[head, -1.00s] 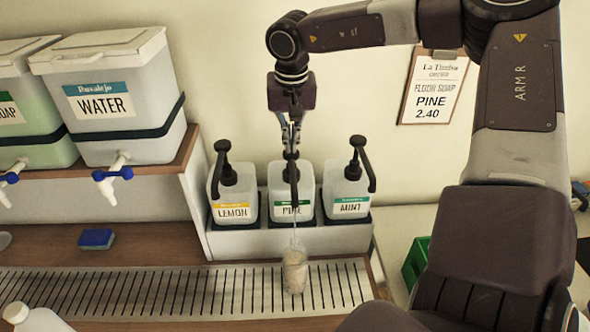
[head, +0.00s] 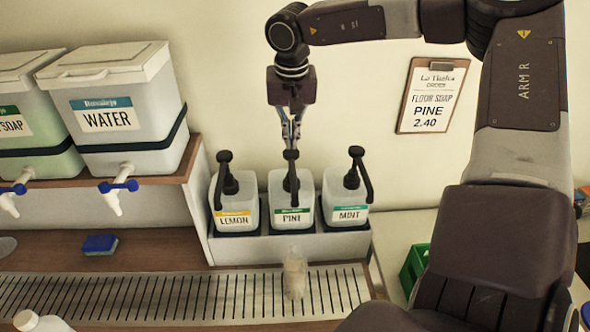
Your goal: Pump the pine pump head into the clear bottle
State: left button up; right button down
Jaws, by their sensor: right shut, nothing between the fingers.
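The pine pump head (head: 292,157) is black and stands raised on the white PINE drum (head: 291,193), the middle of three. Its spout hangs down at the drum's front. The clear bottle (head: 295,277) stands upright on the slatted drain grate in front of that drum, below the spout. It looks pale and cloudy; its fill level is hard to tell. My right gripper (head: 291,145) is shut and empty, pointing down just over the pump head. I cannot tell whether the fingertips touch it. No stream shows between spout and bottle. My left gripper is not in view.
The LEMON drum (head: 233,203) and MINT drum (head: 347,200) flank the pine one, each with a pump. A WATER tank (head: 130,135) with a blue tap stands on the left shelf. A blue sponge (head: 99,244) and a white bottle (head: 42,322) are at left. An order card (head: 431,97) reads PINE 2.40.

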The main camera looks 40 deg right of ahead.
aim_at(292, 153)
jog(key=shift+r, duration=0.15)
dwell(0.5)
jog(key=shift+f+b, duration=2.3)
jog(key=shift+f, duration=0.5)
jog(key=shift+r+p, duration=2.15)
jog(key=shift+r, duration=0.8)
jog(key=shift+f, duration=0.15)
